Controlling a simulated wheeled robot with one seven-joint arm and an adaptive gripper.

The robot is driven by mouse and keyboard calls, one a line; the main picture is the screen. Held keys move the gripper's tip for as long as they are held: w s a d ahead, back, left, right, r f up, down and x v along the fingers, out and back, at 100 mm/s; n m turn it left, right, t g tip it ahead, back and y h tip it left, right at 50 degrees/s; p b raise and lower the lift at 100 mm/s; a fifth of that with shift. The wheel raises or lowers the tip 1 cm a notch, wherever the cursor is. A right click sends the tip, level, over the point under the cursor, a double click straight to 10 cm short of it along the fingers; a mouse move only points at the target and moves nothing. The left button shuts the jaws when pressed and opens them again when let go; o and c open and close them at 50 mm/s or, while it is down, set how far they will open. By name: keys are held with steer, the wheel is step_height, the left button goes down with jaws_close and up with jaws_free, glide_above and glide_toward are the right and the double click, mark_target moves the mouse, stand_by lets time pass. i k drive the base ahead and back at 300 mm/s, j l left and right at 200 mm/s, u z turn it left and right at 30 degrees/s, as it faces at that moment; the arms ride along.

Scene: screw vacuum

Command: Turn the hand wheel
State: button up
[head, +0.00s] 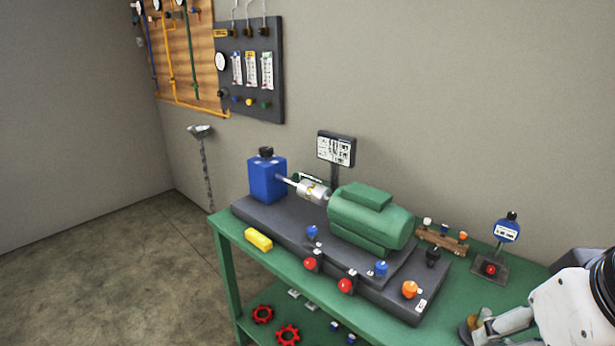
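Two red toothed rings that look like hand wheels lie on the lower shelf of the green bench: one red wheel (263,313) and, just in front and to its right, a second red wheel (288,335). On the machine's dark base are round red knobs, a left one (310,264) and a right one (345,286), and an orange knob (410,289). I cannot tell which of these is the hand wheel meant. My gripper (475,328) is at the lower right, over the bench's front right part, apart from all of them. Its fingers are partly cut off by the picture edge.
A green motor (370,217) is coupled to a blue block (268,180) on the dark base. A yellow block (258,239) lies at the bench's front left. A blue gauge (507,231) stands back right. A dark panel (250,72) hangs on the wall. The floor at left is clear.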

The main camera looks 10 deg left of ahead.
mark_target(266, 152)
steer(key=i+j, duration=0.2)
steer(key=j, duration=0.15)
steer(key=i+j, duration=0.2)
steer(key=j, duration=0.2)
steer(key=i+j, duration=0.2)
steer(key=j, duration=0.15)
steer(key=i+j, duration=0.2)
steer(key=j, duration=0.2)
steer(key=i+j, duration=0.2)
steer(key=j, duration=0.15)
steer(key=i+j, duration=0.2)
steer(key=j, duration=0.2)
